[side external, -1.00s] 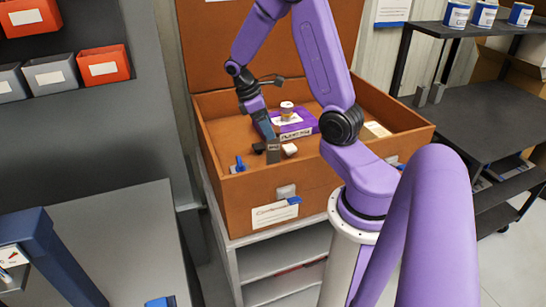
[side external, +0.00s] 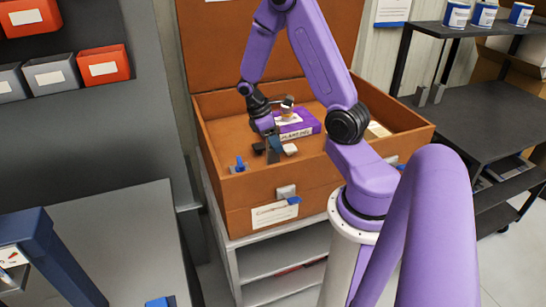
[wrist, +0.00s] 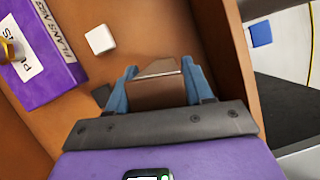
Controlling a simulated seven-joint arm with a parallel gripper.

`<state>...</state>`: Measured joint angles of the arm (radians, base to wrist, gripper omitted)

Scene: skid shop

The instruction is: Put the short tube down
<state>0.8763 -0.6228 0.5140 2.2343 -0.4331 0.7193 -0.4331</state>
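The short tube (wrist: 157,90) is a squarish metal piece, brownish grey in the wrist view. It sits between the two blue fingers of my gripper (wrist: 160,85), which appear closed on its sides. In the side external view my gripper (side external: 270,148) points down inside the open brown crate (side external: 245,194), near its front wall. There the tube is mostly hidden by the gripper. I cannot tell whether the tube touches the crate floor.
A purple box (side external: 306,128) with a small round item (side external: 287,107) on it lies behind the gripper. The raised lid (side external: 235,50) stands behind. Bare floor shows between them.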

